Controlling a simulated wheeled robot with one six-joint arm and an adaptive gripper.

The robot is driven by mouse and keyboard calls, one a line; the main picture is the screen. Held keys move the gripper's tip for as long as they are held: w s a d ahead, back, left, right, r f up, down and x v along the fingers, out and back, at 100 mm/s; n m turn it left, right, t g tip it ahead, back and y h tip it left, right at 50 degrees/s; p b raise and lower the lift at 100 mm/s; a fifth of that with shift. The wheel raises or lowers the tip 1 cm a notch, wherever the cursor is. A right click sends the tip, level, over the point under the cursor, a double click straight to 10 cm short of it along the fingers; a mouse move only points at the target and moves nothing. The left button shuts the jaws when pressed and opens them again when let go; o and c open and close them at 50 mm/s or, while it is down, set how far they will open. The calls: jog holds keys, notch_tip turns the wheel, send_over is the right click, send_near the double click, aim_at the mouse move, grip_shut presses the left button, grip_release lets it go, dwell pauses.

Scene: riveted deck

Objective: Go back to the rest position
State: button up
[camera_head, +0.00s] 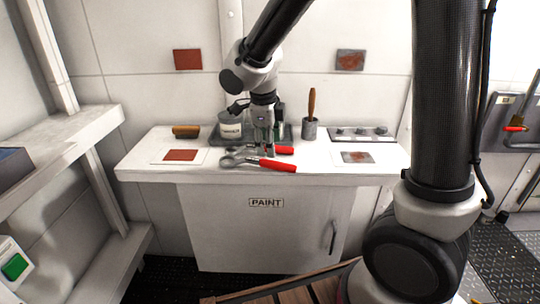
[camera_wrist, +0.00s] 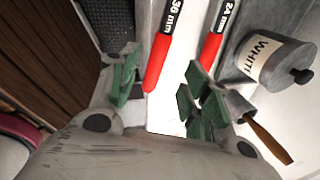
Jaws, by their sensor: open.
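My gripper (camera_head: 265,150) is open and points down over the middle of the white paint bench (camera_head: 340,176). In the wrist view its green-padded fingers (camera_wrist: 162,90) stand apart with nothing held between them. Two red-handled wrenches lie below it on the bench. The one marked 36 mm (camera_wrist: 158,60) is the nearer wrench (camera_head: 277,166) in the head view. The one marked 24 mm (camera_wrist: 207,52) lies behind it, its red handle (camera_head: 280,150) partly hidden by my gripper. The gap between fingertips and wrenches is hard to judge.
Behind my gripper are a tin labelled WHITE (camera_wrist: 275,62) and a dark tray (camera_head: 288,135). A cup (camera_head: 309,130) with a wooden-handled tool stands to the right; a brush (camera_head: 186,131) lies left. Sample cards (camera_head: 180,155) (camera_head: 357,157) lie at both sides. A shelf (camera_head: 75,130) stands left.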

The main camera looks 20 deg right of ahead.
jog(key=s+d+r+n+t+y, duration=0.1)
jog(key=s+d+r+n, duration=0.4)
jog(key=s+d+n, duration=0.3)
jog(key=s+d+r+n+t, duration=0.1)
jog(key=s+d+r+n, duration=0.5)
jog(key=s+n, duration=0.8)
jog(key=d+n, duration=0.2)
jog(key=d, duration=0.1)
jog(key=shift+s+y, duration=0.2)
jog(key=shift+y, duration=0.2)
